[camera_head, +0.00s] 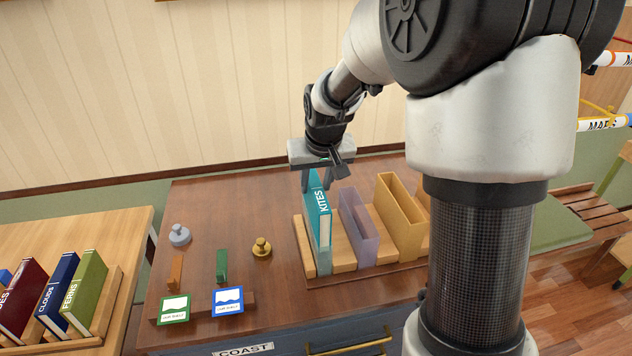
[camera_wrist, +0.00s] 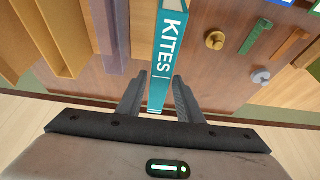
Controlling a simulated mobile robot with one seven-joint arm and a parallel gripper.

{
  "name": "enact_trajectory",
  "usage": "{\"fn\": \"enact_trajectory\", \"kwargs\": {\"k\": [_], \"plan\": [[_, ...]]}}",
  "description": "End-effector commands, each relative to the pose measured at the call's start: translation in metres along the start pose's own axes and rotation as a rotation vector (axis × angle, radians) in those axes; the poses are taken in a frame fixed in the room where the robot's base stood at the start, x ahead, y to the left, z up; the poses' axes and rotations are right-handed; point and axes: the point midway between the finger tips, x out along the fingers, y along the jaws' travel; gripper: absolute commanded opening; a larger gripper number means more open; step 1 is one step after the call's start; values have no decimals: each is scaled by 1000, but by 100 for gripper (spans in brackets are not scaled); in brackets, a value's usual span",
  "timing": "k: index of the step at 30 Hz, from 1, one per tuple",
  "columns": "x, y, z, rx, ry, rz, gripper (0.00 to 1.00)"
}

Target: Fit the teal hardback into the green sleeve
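The teal hardback (camera_head: 317,215), marked KITES, stands upright at the left end of a wooden rack on the desk. Its spine also shows in the wrist view (camera_wrist: 164,65). My gripper (camera_head: 319,180) is above it, with its fingers on either side of the book's top. In the wrist view my fingers (camera_wrist: 160,90) straddle the spine closely, and I cannot tell whether they press on it. I make out no clearly green sleeve. A grey-blue part (camera_head: 323,263) shows low around the book, and I cannot tell whether it is a sleeve.
A purple sleeve (camera_head: 366,250) and a yellow sleeve (camera_head: 406,243) stand to the right in the rack; my arm hides more there. A brass knob (camera_head: 261,248), a grey knob (camera_head: 179,235) and framed cards stand left. Books fill a rack on the left table.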

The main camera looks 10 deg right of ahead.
Motion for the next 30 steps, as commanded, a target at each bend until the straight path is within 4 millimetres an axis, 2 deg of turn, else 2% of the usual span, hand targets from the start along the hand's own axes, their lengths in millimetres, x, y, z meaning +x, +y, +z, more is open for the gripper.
{"fn": "enact_trajectory", "kwargs": {"k": [10, 16, 24, 30], "plan": [[-2, 0, -1, 0, 0, 0, 42], [-20, 0, -7, 0, 5, 1, 42], [-80, 0, -6, 0, 6, 1, 42], [-115, 0, -6, 0, 4, 0, 42]]}}
